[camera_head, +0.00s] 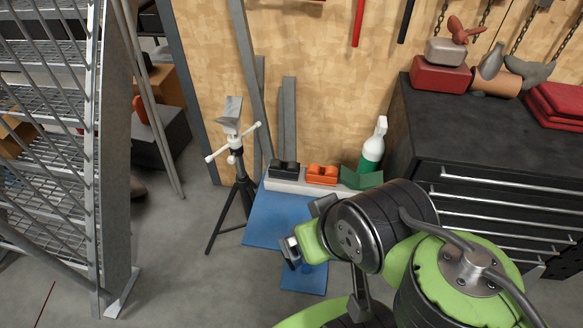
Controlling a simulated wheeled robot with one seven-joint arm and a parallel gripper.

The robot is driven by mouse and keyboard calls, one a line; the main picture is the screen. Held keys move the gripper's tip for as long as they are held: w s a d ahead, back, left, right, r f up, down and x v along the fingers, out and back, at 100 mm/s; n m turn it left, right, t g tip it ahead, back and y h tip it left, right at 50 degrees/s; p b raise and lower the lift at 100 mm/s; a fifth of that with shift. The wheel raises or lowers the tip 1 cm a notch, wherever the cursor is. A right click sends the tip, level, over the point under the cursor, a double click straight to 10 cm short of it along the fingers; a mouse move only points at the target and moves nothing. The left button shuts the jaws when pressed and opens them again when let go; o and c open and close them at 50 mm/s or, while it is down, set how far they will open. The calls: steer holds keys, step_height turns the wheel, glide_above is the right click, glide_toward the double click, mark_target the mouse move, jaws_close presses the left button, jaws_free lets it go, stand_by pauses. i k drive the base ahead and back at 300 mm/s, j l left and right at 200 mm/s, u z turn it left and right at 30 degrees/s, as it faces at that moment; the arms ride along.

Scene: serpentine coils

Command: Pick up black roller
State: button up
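A small black object (284,169), which looks like the black roller, sits at the left end of a pale grey ledge (292,187) in the head view. An orange object of similar shape (321,174) sits just to its right. My gripper (290,252) is at the end of my green and black arm, lower in the picture than the black object and apart from it, over the blue surface. Its fingers are small and partly hidden by the wrist, so I cannot tell whether it is open. I see nothing held in it.
A blue panel (268,218) lies below the ledge. A tripod stand (237,155) is at left, a green-and-white bottle (374,147) and green block (362,180) at right. A black drawer cabinet (480,130) stands right, metal shelving (50,140) far left. Grey floor is open at left centre.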

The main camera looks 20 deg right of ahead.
mark_target(282, 174)
steer(key=z, duration=5.45)
steer(key=u, duration=5.1)
steer(key=i+u, duration=0.15)
steer(key=u, duration=0.3)
steer(key=i+u, duration=0.2)
steer(key=u, duration=0.3)
steer(key=i+u, duration=0.15)
steer(key=u, duration=0.3)
